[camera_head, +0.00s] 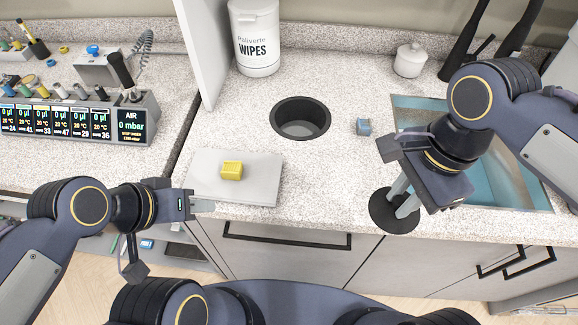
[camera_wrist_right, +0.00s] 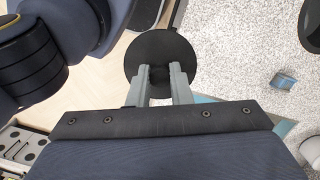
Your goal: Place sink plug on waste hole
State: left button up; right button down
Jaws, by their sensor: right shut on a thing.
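The sink plug (camera_head: 381,212) is a flat black disc. My right gripper (camera_head: 401,205) is shut on its middle and holds it at the counter's front edge, in front of the sink. In the right wrist view the plug (camera_wrist_right: 160,50) lies beyond the fingertips (camera_wrist_right: 160,72), which close on a dark part at its centre. The waste hole (camera_head: 300,119) is a round black-rimmed opening in the speckled counter, up and left of the plug and apart from it. My left gripper (camera_head: 203,205) is by the front edge of a grey board; its finger gap is not clear.
The grey board (camera_head: 256,190) carries a yellow block (camera_head: 232,170). A small blue-grey block (camera_head: 363,126) lies between the waste hole and the blue sink (camera_head: 412,103). A wipes tub (camera_head: 255,40) and white lidded jar (camera_head: 410,60) stand behind. Counter between plug and hole is mostly clear.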

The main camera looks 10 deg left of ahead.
jog(key=shift+s+a+r, duration=0.2)
jog(key=shift+s, duration=0.25)
jog(key=w+f, duration=0.3)
jog(key=w, duration=0.1)
jog(key=w+f+p, duration=0.1)
jog(key=w+f, duration=0.2)
jog(key=w, duration=0.2)
jog(key=w+a+f, duration=0.1)
jog(key=w+f, duration=0.2)
jog(key=w, duration=0.1)
jog(key=shift+w+f, duration=0.1)
jog(key=shift+w, duration=0.1)
jog(key=shift+w+a+f, duration=0.1)
jog(key=shift+w+f, duration=0.25)
jog(key=shift+f, duration=1.55)
